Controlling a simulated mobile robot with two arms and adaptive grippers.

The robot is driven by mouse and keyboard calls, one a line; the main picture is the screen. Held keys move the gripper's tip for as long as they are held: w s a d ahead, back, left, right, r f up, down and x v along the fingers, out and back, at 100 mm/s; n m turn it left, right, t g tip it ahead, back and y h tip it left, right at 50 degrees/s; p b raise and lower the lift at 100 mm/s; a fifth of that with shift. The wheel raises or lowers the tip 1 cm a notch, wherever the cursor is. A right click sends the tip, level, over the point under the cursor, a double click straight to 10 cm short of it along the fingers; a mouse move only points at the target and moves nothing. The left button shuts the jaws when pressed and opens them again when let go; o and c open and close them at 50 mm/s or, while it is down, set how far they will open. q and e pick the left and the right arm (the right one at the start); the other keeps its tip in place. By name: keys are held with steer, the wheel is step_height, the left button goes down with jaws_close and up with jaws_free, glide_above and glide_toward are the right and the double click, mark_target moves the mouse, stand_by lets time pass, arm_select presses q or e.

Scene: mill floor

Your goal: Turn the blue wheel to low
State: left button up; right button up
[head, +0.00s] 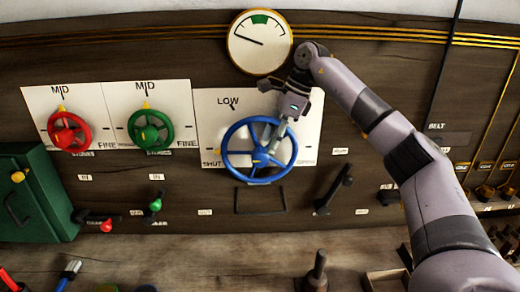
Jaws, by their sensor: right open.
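The blue wheel (232,134) is mounted on a white plate (211,110) on the dark wooden wall. The plate reads LOW with a tick mark above the wheel's upper left, and SHUT at its lower left. The gripper hides part of the rim and plate. My left gripper is out of view.
A round gauge (258,58) hangs above, its needle left of the green band. A red wheel (69,131) and a green wheel (150,131) are to the left. A dark lever (334,190) is at lower right. A green box (32,200) stands at far left.

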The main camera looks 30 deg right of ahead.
mark_target(263, 150)
steer(key=shift+w+a+f, duration=0.1)
steer(key=shift+w+a, duration=0.35)
steer(key=shift+a, duration=0.35)
steer(key=p+x, duration=0.1)
steer(key=x, duration=0.2)
steer(key=shift+s+d+f, duration=0.1)
steer(key=shift+f, duration=0.65)
steer(key=shift+a, duration=0.2)
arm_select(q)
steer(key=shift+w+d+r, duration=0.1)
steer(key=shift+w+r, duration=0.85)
arm_select(e)
steer(key=c, duration=0.9)
